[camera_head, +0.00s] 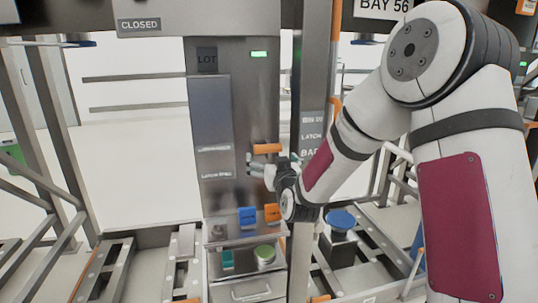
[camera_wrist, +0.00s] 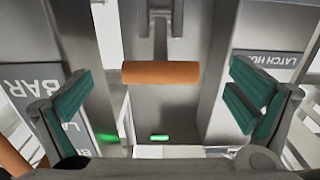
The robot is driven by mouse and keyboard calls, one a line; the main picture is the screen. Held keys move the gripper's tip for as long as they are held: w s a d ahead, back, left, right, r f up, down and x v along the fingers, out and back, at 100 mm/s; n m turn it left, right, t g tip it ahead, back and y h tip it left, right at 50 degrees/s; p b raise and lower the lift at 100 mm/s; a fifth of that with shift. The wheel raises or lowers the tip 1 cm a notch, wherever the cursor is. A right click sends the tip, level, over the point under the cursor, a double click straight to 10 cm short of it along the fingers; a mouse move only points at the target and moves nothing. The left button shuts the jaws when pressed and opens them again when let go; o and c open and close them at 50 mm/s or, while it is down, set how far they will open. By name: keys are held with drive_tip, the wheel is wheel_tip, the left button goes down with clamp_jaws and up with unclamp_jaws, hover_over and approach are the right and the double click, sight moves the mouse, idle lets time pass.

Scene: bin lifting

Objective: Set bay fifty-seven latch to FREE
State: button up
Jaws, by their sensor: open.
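An orange latch handle (camera_head: 267,148) sits on the front of a grey metal column (camera_head: 262,95). My gripper (camera_head: 271,162) is just below and in front of it. In the wrist view the orange handle (camera_wrist: 160,72) lies crosswise on a metal bracket (camera_wrist: 160,20), between and beyond the teal finger pads of my gripper (camera_wrist: 160,95). The fingers are wide apart, with a gap on both sides of the handle. I see no contact. A panel on the column carries small labels; the lower one (camera_head: 216,175) starts with "LATCH", the rest is unclear. No bay fifty-seven sign is readable.
A green light (camera_head: 259,54) glows on the column. Below are a blue block (camera_head: 247,215), an orange block (camera_head: 272,213) and a drawer unit (camera_head: 250,291). A "BAY 56" sign (camera_head: 384,5) and a "CLOSED" sign (camera_head: 139,24) hang above. Metal rails stand left and right.

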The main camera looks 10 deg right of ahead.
drive_tip(key=shift+w, duration=1.85)
drive_tip(key=c, duration=1.4)
